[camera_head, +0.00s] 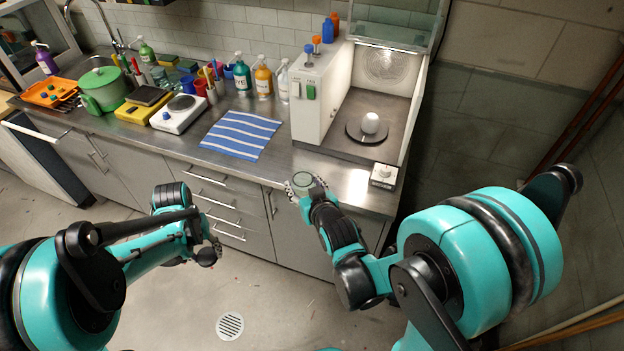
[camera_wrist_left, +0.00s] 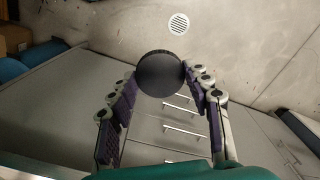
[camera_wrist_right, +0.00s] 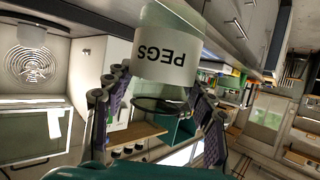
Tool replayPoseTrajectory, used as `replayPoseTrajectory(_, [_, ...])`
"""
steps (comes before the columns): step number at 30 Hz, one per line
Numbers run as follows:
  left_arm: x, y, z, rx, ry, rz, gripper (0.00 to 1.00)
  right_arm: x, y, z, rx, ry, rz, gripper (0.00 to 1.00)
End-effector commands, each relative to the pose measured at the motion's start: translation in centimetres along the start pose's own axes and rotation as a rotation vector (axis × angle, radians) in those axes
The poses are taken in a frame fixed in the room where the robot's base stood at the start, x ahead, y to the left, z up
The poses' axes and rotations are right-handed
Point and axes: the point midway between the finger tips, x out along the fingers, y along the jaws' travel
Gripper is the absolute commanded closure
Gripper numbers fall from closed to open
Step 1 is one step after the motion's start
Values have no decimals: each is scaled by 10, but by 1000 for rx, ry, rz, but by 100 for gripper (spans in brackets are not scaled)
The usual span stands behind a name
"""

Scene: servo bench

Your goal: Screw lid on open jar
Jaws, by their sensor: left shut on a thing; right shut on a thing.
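The jar (camera_wrist_right: 165,62) is pale, with a white label reading PEGS that appears upside down in the right wrist view. My right gripper (camera_head: 305,186) is shut around it and holds it in front of the counter's front edge; the jar's round greenish top (camera_head: 303,181) shows in the head view. The lid (camera_wrist_left: 160,74) is a dark round disc between the fingers of my left gripper (camera_head: 209,247), which is shut on it. In the head view, the left gripper is lower and to the left of the jar, in front of the drawers. Lid and jar are apart.
The metal counter (camera_head: 350,188) holds a striped cloth (camera_head: 240,134), a white scale (camera_head: 178,114), a green pot (camera_head: 103,90) and several bottles. A white booth (camera_head: 318,95) stands at right with a small white object (camera_head: 370,123) inside. Open floor lies between my arms.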

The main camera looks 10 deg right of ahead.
Motion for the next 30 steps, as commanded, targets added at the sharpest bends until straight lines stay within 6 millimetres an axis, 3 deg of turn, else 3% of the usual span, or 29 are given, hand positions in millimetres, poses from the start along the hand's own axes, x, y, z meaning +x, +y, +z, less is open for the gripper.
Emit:
replayPoseTrajectory(13, [0,0,0,0,0,0,60,18,-37,16,-98,6,-242,97])
replayPoseTrajectory(24, [0,0,0,0,0,0,60,43,-90,39,-240,5,-579,97])
replayPoseTrajectory(30, [0,0,0,0,0,0,60,46,-100,43,-266,6,-640,97])
